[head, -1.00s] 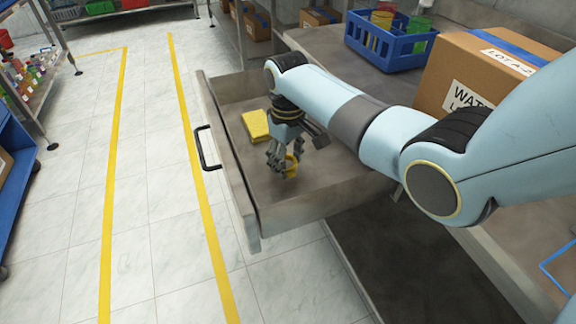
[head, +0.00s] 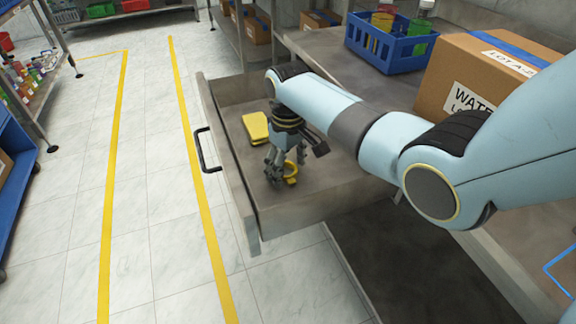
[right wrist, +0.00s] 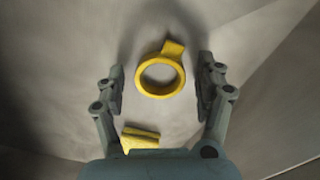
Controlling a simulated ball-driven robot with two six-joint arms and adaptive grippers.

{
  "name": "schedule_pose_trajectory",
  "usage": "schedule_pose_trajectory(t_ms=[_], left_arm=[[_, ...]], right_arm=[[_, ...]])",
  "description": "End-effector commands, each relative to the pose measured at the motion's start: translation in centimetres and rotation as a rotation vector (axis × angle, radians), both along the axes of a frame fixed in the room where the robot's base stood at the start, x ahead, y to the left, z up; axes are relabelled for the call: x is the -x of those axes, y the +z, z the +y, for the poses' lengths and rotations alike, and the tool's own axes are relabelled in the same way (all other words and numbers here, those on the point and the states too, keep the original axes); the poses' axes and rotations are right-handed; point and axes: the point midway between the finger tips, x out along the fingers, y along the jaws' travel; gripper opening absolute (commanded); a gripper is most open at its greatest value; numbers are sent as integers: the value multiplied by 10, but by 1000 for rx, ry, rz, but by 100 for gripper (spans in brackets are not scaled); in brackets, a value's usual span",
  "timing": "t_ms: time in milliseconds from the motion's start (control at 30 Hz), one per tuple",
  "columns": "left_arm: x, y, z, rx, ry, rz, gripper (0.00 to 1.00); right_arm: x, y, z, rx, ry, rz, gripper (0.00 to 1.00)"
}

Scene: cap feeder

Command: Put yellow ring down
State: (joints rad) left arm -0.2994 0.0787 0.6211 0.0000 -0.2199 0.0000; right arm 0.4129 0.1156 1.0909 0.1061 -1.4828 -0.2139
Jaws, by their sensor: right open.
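The yellow ring (head: 291,172), a round band with a small tab, lies on the floor of the open drawer (head: 315,205). My right gripper (head: 277,175) is down inside the drawer, pointing downward beside the ring. In the right wrist view the ring (right wrist: 161,76) lies between the two spread fingers (right wrist: 160,90), with a gap on both sides. The right gripper is open and holds nothing. Part of the ring is hidden behind a finger in the head view. My left gripper is not in view.
A yellow block (head: 255,127) lies in the drawer behind the gripper; its edge also shows in the right wrist view (right wrist: 140,138). The drawer walls stand close around. A blue basket (head: 390,45) and a cardboard box (head: 470,80) stand on the counter at right.

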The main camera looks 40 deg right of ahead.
Motion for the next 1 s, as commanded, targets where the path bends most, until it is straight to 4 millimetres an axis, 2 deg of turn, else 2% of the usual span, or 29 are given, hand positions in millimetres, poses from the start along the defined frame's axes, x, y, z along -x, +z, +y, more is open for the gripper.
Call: schedule_pose_trajectory(t_ms=[167, 400, 533, 700, 1000], left_arm=[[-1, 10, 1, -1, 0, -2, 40], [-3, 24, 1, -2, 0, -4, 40], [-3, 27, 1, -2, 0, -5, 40], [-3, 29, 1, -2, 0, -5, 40], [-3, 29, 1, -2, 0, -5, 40]], right_arm=[[-1, 29, 0, 1, 0, -5, 71], [-1, 83, -1, 1, 0, -5, 71], [-1, 105, 0, 1, 0, -4, 71], [-1, 119, 0, 0, -1, -1, 71], [-1, 121, 0, 0, -1, -1, 71]])
